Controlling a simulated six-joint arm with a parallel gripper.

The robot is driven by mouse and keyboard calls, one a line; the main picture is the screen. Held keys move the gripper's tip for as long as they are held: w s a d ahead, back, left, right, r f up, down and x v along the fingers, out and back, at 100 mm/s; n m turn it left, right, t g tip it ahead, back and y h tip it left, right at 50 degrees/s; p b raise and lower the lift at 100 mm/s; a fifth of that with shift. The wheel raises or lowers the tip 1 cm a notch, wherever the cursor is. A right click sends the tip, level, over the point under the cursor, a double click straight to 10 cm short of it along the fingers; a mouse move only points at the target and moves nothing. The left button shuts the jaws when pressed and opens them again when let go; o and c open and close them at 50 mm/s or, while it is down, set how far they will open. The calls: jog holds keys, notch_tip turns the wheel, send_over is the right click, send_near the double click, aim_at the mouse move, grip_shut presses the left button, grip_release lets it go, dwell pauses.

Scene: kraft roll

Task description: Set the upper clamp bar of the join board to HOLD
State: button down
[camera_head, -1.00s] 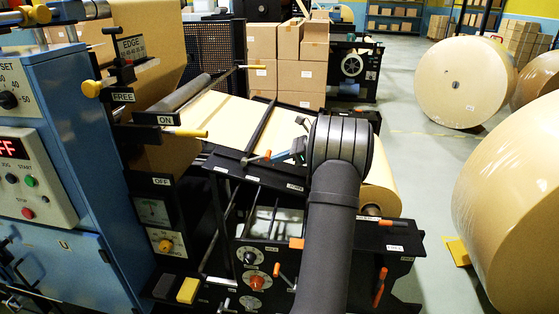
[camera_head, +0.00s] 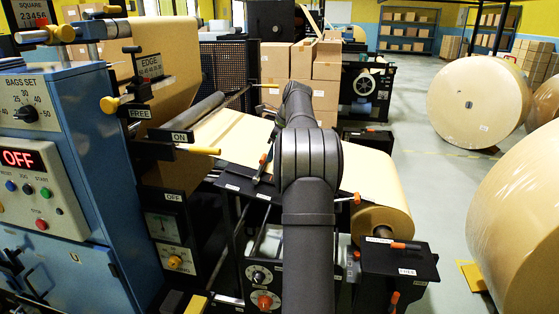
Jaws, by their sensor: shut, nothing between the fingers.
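The join board (camera_head: 245,188) is a dark plate with small white labels, left of my arm and across the pale kraft web. A dark bar with an orange-red tip (camera_head: 263,159) lies along the web just left of my arm; it looks like a clamp bar, but I cannot read its setting. Another orange-tipped lever (camera_head: 356,198) stands out right of my arm. My arm covers the middle of the board and part of the web. My gripper is not visible; the arm's far end bends away behind its own links.
A blue cabinet (camera_head: 85,150) with an OFF display stands at the left. A yellow-tipped lever (camera_head: 205,150) sticks out by the ON label. The kraft roll (camera_head: 382,225) and a black box (camera_head: 400,262) are right of my arm.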

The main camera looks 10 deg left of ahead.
jog(key=shift+a+r, duration=0.3)
jog(key=shift+a, duration=0.6)
jog(key=shift+a+r, duration=0.3)
jog(key=shift+a, duration=0.6)
jog(key=v, duration=1.1)
jog(key=shift+r, duration=0.45)
jog(key=shift+f, duration=0.15)
